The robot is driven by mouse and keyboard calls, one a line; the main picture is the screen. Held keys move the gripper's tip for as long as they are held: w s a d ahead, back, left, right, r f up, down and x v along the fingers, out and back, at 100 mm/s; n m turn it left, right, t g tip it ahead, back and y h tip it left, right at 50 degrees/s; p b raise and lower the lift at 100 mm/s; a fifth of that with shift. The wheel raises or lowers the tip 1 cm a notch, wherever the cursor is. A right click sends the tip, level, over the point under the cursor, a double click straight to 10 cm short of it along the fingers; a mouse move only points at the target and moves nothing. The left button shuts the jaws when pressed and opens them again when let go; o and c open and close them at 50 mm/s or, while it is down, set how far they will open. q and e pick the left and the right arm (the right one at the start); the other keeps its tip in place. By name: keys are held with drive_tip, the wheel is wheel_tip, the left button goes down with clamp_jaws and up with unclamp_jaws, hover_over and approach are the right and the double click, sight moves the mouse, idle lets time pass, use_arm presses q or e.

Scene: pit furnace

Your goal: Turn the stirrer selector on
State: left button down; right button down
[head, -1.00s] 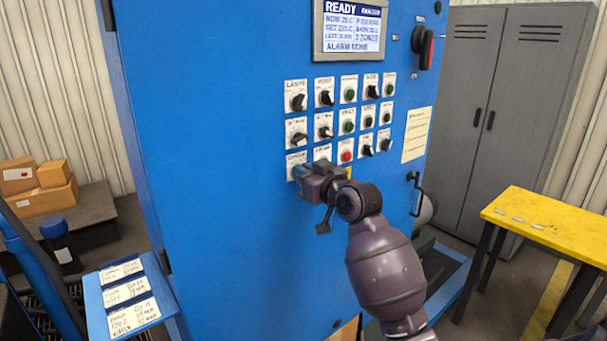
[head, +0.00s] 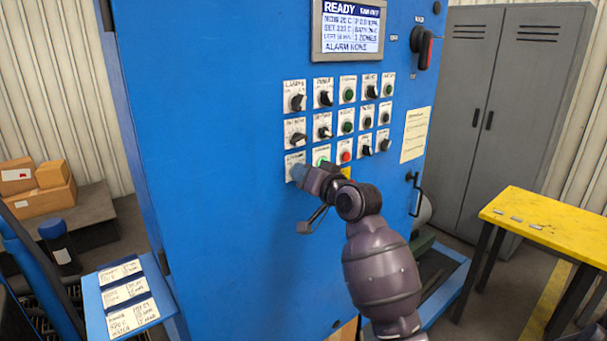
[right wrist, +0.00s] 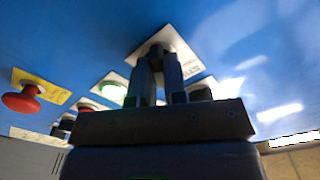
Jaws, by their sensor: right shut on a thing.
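The control panel on the blue cabinet (head: 220,120) has rows of black selectors and buttons on white plates. My right gripper (head: 301,175) is at the bottom-left selector (head: 294,159), whose label is too small to read, so I cannot confirm it is the stirrer selector. In the right wrist view the right gripper (right wrist: 158,72) is shut on this dark knob (right wrist: 157,49), in front of its white plate. The fingers hide most of the knob, so its setting cannot be told. My left gripper is not in view.
A green button (head: 321,157) and a red button (head: 346,156) sit right of the held selector. A red emergency button (right wrist: 22,99) shows in the right wrist view. The display (head: 351,28) is above. A yellow table (head: 545,222) and grey lockers (head: 510,130) stand at the right.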

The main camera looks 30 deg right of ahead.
idle(0.3)
drive_tip(key=c, duration=1.2)
unclamp_jaws()
drive_tip(key=shift+o, duration=0.2)
drive_tip(key=s+b, duration=0.1)
drive_tip(key=s, duration=0.9)
drive_tip(key=shift+s+d+b, duration=0.35)
drive_tip(key=shift+s+d, duration=0.05)
